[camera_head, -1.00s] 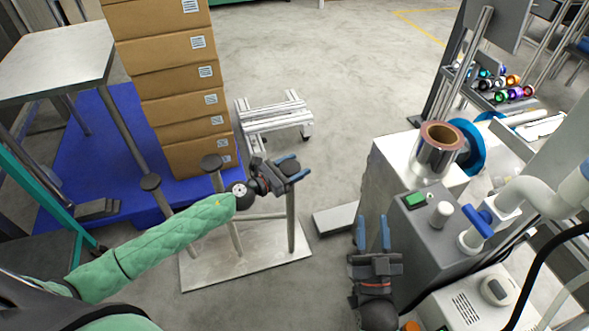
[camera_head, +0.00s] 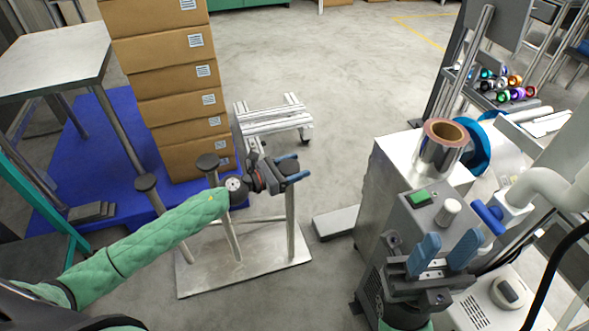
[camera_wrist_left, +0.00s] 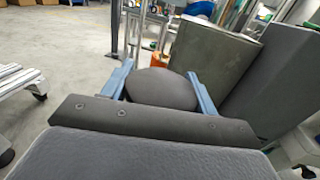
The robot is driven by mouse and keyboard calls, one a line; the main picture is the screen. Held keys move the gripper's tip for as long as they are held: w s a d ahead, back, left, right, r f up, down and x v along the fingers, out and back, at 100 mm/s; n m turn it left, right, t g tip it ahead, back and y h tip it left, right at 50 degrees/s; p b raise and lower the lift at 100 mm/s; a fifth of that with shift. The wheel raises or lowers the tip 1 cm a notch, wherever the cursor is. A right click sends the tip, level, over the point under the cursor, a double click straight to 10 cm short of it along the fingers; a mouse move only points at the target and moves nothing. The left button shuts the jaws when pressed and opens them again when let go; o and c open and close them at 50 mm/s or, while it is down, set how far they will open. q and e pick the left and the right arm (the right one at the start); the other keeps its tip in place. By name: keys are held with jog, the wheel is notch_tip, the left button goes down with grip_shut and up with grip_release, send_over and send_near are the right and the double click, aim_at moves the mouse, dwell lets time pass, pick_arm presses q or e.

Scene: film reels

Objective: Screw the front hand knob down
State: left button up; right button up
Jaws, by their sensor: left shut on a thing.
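A dark round hand knob (camera_wrist_left: 163,90) sits between the two blue fingers of my left gripper (camera_wrist_left: 165,88) in the left wrist view. In the head view my left gripper (camera_head: 290,168) is at the top of the right-hand metal post (camera_head: 291,222) of a floor stand, hiding the knob there. It is shut on that knob. My right gripper (camera_head: 450,250) is open and empty, in front of the grey machine.
The stand's pale base plate (camera_head: 260,270) rests on the floor. Stacked cartons (camera_head: 180,90) on a blue pallet (camera_head: 75,185) stand behind it. A white low trolley (camera_head: 270,118) is beyond. The grey machine (camera_head: 400,170) with a film reel (camera_head: 437,155) is at the right.

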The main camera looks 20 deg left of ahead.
pick_arm(q)
jog(key=shift+w+r+m+g+h+b, duration=0.15)
jog(key=shift+m+g+h+b, duration=0.3)
jog(key=shift+b, duration=0.45)
jog(key=shift+r+m+g+b, duration=0.15)
jog(key=shift+m+g+b, duration=0.15)
jog(key=shift+b, duration=0.25)
jog(key=o, duration=1)
jog(key=shift+h, duration=0.25)
jog(key=shift+s, duration=0.2)
jog(key=shift+s+f, duration=0.1)
jog(key=shift+f, duration=0.1)
jog(key=shift+v, duration=3.85)
jog(key=shift+r, duration=0.1)
